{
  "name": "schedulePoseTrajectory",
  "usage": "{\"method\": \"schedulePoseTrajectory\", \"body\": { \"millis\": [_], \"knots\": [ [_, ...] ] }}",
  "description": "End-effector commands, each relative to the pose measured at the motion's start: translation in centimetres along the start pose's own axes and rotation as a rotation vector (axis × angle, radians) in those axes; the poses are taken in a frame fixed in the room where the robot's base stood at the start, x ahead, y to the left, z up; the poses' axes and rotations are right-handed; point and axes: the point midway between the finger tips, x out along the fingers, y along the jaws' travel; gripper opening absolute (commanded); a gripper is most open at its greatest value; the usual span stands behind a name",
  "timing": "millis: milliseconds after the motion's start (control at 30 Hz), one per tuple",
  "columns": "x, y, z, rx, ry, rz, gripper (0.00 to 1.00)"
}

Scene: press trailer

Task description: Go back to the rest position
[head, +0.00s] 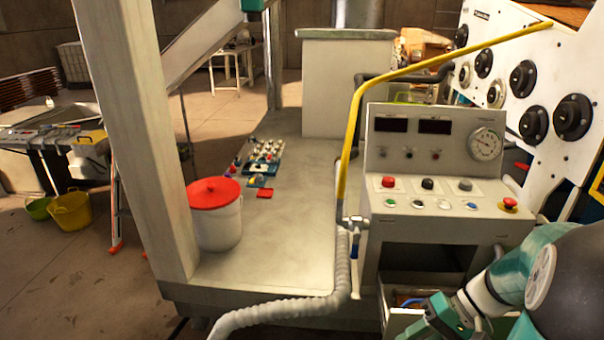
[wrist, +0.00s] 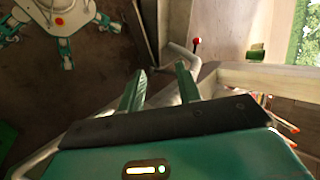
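In the wrist view my gripper (wrist: 160,82) has its two green fingers set apart, with nothing between them. In the head view my arm comes in at the bottom right, its green and white wrist part (head: 443,318) low in front of the control console (head: 440,226). The fingertips cannot be made out there. The wrist view also shows my own white body and green legs on the floor at the top left.
A partly seen open drawer (head: 398,321) with small items is beside my wrist, below the console. A grey ribbed hose (head: 285,312) and yellow bar (head: 352,130) are left of it. A red-lidded bucket (head: 216,224) stands on the platform (head: 285,225). The wrist view shows a red-tipped lever (wrist: 196,44).

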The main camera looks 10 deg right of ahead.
Motion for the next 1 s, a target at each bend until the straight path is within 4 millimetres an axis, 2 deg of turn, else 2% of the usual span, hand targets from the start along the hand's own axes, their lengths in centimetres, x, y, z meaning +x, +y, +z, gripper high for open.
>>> {"method": "schedulePoseTrajectory", "body": {
  "millis": [33, 233, 400, 700, 833, 1000],
  "knots": [
    [0.3, -1.7, 0.3, -0.029, -0.010, 0.076, 0.34],
    [1.0, -6.3, 1.9, -0.111, 0.013, 0.342, 0.34],
    [1.2, -9.9, 3.3, -0.205, 0.108, 0.525, 0.34],
    [0.7, -16.1, 5.9, -0.402, 0.386, 0.688, 0.34],
    [0.4, -17.6, 6.7, -0.454, 0.473, 0.696, 0.34],
    [0.3, -18.1, 7.0, -0.469, 0.507, 0.696, 0.34]
  ]
}}
